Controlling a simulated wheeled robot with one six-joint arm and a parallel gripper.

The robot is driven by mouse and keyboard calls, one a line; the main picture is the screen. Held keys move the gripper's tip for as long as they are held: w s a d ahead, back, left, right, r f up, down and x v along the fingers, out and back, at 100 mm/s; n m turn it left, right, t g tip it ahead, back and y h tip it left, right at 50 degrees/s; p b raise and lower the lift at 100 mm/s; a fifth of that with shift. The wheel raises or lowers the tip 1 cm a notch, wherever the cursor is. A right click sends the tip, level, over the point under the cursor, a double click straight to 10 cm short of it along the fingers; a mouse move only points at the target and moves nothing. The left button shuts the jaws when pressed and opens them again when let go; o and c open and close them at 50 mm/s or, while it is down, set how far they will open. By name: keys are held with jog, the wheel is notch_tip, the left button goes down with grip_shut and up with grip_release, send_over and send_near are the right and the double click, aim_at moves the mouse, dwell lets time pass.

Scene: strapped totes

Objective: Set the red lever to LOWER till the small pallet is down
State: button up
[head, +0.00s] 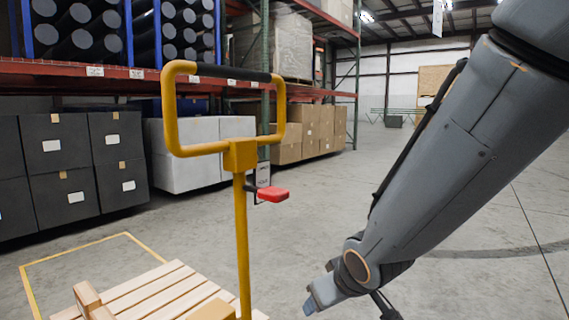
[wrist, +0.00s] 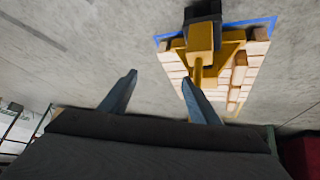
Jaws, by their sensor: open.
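The red lever (head: 273,194) sticks out to the right from the yellow handle post (head: 243,235) of the pallet truck, just below its loop grip (head: 168,110). A small sign (head: 263,175) is beside it, its text too small to read. The small wooden pallet (head: 150,295) is low at the lower left; whether it touches the floor is unclear. In the wrist view, the pallet (wrist: 240,75) and yellow truck parts (wrist: 200,40) are at the upper right. My gripper (head: 318,298) is below and right of the lever, apart from it. Its fingers (wrist: 158,92) are spread and empty.
A yellow floor outline (head: 78,250) lies around the pallet's left side. Dark boxes (head: 60,145), white boxes (head: 190,165) and brown cartons (head: 310,130) stand under the racking (head: 130,75) behind. Open concrete floor (head: 450,200) is on the right, partly behind my arm.

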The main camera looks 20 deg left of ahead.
aim_at(284, 196)
jog(key=w+a+r+n+t+y+p, duration=0.2)
jog(key=w+a+r+n+y+p, duration=0.25)
jog(key=r+p, duration=0.75)
jog(key=s+r+y+p, duration=0.1)
jog(key=r+y+p, duration=0.1)
jog(key=r+p, duration=0.1)
jog(key=s+r+g+y+p, duration=0.1)
jog(key=r+y+p, duration=0.2)
jog(key=p, duration=0.2)
jog(key=s+r+y+p, duration=0.1)
jog(key=r+y+p, duration=0.2)
jog(key=p, duration=0.1)
jog(key=shift+s+a+n+g+p, duration=0.1)
jog(key=shift+s+n+g+p, duration=0.15)
jog(key=shift+s+g+p, duration=0.1)
jog(key=shift+a+r, duration=0.1)
jog(key=shift+r, duration=0.05)
jog(key=p+x, duration=0.1)
jog(key=x, duration=0.6)
jog(key=shift+a+p, duration=0.3)
jog(key=shift+p, duration=0.05)
